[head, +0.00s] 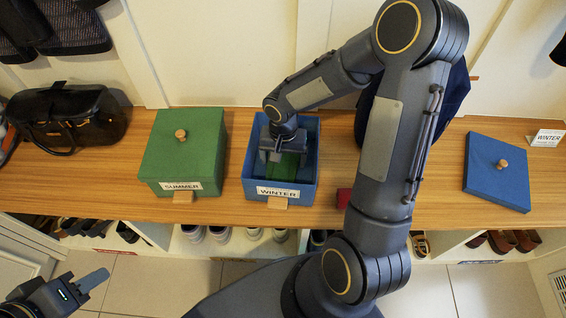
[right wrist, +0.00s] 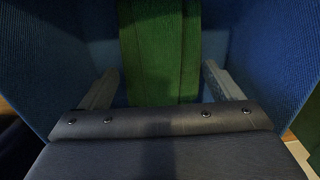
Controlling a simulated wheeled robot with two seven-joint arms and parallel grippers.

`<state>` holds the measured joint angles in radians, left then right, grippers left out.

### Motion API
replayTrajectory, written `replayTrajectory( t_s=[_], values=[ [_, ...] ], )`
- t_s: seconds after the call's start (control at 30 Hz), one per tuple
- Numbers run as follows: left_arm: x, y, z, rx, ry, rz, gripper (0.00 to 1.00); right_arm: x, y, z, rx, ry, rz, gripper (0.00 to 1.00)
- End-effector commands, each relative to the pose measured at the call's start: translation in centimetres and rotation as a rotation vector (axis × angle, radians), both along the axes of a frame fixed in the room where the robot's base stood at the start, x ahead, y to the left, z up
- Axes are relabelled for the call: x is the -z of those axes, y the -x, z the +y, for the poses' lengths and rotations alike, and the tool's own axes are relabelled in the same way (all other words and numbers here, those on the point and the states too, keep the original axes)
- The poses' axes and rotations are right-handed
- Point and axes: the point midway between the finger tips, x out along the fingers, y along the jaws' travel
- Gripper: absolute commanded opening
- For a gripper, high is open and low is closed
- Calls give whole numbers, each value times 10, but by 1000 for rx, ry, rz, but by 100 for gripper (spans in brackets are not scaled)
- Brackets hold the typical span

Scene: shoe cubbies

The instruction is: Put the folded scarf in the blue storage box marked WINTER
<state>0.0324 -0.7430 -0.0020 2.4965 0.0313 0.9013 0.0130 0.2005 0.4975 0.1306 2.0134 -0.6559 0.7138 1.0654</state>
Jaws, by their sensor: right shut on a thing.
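The blue storage box marked WINTER (head: 280,190) stands lidless on the wooden bench. The green folded scarf (head: 284,168) is inside its walls, partly hidden under my right gripper (head: 278,158). The right gripper reaches down into the box and is shut on the scarf. In the right wrist view the green scarf (right wrist: 160,60) lies between the two fingers (right wrist: 160,85), with blue box walls around it. I cannot tell whether the scarf touches the box floor. My left gripper (head: 88,285) is at the lower left, away from the bench; its jaw opening is unclear.
A closed green box marked SUMMER (head: 182,145) stands left of the blue box. A black bag (head: 66,118) is at far left. A small red item (head: 343,198) is partly behind my arm.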

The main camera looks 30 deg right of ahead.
Motion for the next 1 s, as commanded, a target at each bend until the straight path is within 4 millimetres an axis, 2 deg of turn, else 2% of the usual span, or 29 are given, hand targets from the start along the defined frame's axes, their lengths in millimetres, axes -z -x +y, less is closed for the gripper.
replayTrajectory(
  t_s=[0.03,0.1,0.47,0.5,0.6,0.87,1.0],
  values=[
    [7,0,0,0,0,0,36,13,1,0,-1,-1,4,63],
    [9,0,0,0,0,0,36,19,0,0,-1,0,2,63],
    [12,0,0,0,0,0,36,22,0,0,-1,-1,1,63],
    [11,0,0,0,0,0,36,21,0,0,-1,-1,1,88],
    [11,0,0,0,0,0,36,20,0,0,-1,-1,1,100],
    [7,0,0,0,0,0,36,17,0,0,-1,-1,1,100],
    [-1,0,0,0,0,0,36,0,-1,0,0,1,-2,100]
  ],
)
